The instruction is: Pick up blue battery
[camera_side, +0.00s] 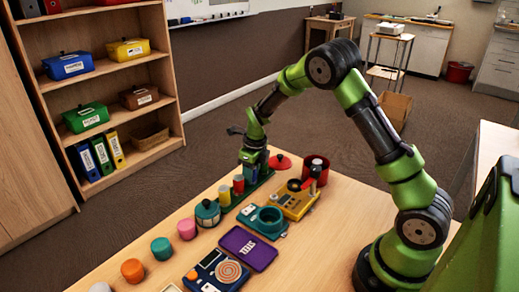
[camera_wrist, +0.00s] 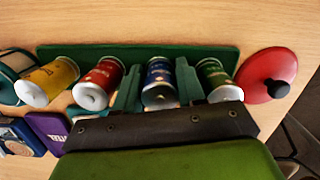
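The blue battery (camera_wrist: 160,80) stands in a row in the wrist view, between the red battery (camera_wrist: 102,78) and the green battery (camera_wrist: 217,78). A yellow battery (camera_wrist: 52,78) is at the left end of the row. A dark green holder (camera_wrist: 140,52) runs behind them. My gripper (camera_wrist: 158,84) has one green finger on each side of the blue battery. A narrow gap shows at the left finger; contact at the right finger is unclear. In the side view my gripper (camera_side: 252,170) is low over the holder and hides the blue battery.
A red lid (camera_wrist: 267,76) with a black knob lies right of the green battery. In the side view a yellow device (camera_side: 297,200), a teal round-topped block (camera_side: 265,220), a purple case (camera_side: 247,248) and a lidded pot (camera_side: 207,212) crowd the table nearby.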

